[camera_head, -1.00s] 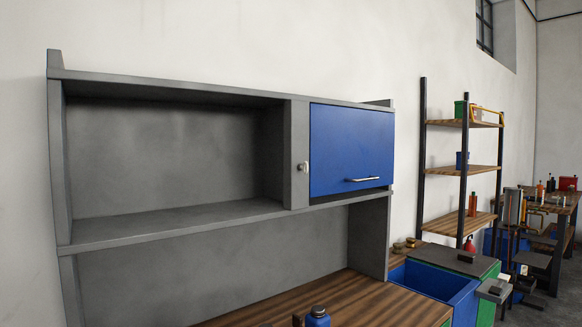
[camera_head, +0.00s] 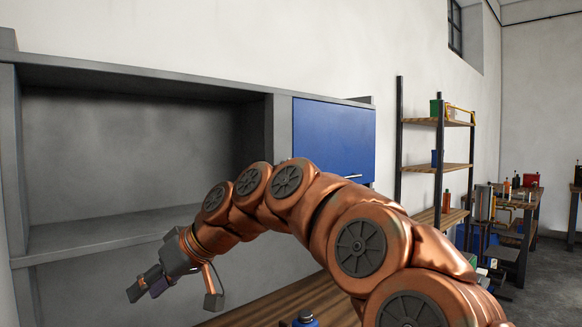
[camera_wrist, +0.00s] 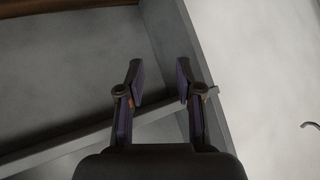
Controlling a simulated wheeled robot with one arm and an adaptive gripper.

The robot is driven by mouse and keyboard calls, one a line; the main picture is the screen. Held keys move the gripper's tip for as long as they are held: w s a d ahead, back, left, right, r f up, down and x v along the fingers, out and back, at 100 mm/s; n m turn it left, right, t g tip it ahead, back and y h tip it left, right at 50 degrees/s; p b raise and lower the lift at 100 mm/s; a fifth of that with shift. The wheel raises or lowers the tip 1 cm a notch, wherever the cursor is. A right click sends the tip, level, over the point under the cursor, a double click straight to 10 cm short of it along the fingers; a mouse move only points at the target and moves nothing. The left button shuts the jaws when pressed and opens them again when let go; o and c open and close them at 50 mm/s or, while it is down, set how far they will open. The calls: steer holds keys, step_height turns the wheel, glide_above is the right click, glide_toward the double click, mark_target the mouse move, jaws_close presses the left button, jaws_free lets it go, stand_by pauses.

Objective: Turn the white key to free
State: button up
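The cabinet's blue door (camera_head: 335,140) is closed at the upper right of the grey cabinet. Its bar handle (camera_head: 353,177) shows just above my arm. The white key is not visible in the head view now; my arm covers the lower part of the grey post (camera_head: 281,120) beside the door. My gripper (camera_head: 145,286) is low at the left, in front of the cabinet and well left of the door. In the wrist view its two fingers (camera_wrist: 160,76) stand apart with nothing between them.
The open grey compartment (camera_head: 130,150) is behind my arm. A blue bottle (camera_head: 305,321) stands at the wooden worktop (camera_head: 265,302). Shelving (camera_head: 440,169) stands to the right. A small hooked object (camera_wrist: 310,126), unclear, shows at the wrist view's right edge.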

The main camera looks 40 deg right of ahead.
steer(key=w+d+r+m+t, duration=0.1)
steer(key=w+d+r+t, duration=0.2)
steer(key=d+r, duration=0.45)
steer(key=w+d+r+t, duration=0.3)
steer(key=d+r, duration=0.1)
steer(key=d, duration=0.6)
steer(key=s+d+r+m+t+h, duration=0.1)
steer(key=s+d+r+h, duration=0.1)
steer(key=d, duration=0.6)
steer(key=s+d+r+m+t+h, duration=0.1)
steer(key=s+d+r+t+h, duration=0.15)
steer(key=d, duration=0.55)
steer(key=s+d+r+m+t+h, duration=0.1)
steer(key=s+d+r+h, duration=0.15)
steer(key=d, duration=0.55)
steer(key=shift+y, duration=0.3)
steer(key=shift+w+a+r+p, duration=0.1)
steer(key=shift+w+p, duration=0.3)
steer(key=shift+w, duration=1.6)
steer(key=shift+w+a+r+p, duration=0.1)
steer(key=shift+w+p, duration=0.25)
steer(key=shift+w, duration=1.65)
jaws_close()
